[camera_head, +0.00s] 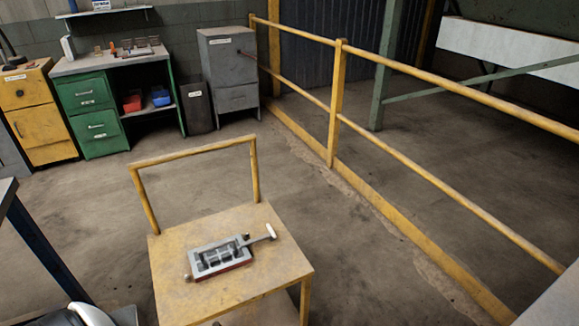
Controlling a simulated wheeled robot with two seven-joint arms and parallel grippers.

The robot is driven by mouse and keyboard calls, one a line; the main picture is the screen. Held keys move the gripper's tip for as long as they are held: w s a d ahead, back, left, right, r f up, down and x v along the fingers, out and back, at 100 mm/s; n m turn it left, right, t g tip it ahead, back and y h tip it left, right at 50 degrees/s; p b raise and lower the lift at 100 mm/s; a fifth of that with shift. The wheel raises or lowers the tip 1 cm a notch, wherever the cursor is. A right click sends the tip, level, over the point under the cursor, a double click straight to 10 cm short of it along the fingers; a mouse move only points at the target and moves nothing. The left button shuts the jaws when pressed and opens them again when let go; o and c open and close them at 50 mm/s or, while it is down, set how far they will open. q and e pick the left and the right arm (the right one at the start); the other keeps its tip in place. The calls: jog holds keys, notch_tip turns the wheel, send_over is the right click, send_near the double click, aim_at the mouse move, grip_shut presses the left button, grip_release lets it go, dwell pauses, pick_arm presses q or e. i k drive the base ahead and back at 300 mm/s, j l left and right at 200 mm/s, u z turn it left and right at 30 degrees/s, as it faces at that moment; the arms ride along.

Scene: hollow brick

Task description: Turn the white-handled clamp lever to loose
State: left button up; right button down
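A small grey metal clamp fixture (220,257) lies on the top of a yellow cart (175,300), in the lower middle of the view. It has an open frame with dark parts inside and a reddish lower edge. A lever (258,238) sticks out from its right end and finishes in a short white handle (271,231), pointing right. A small pale knob (187,277) sits at its left end. The lever's exact setting is too small to tell. Neither of my grippers shows, and nothing touches the clamp or lever.
The cart's yellow push rail (195,152) rises behind the clamp. A long yellow guard rail (337,110) runs along the right. A green workbench (95,105), a yellow cabinet (35,115) and a grey cabinet (228,70) stand at the back. The floor around the cart is mostly clear.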

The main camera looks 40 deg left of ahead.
aim_at(273, 235)
jog(key=u, duration=1.25)
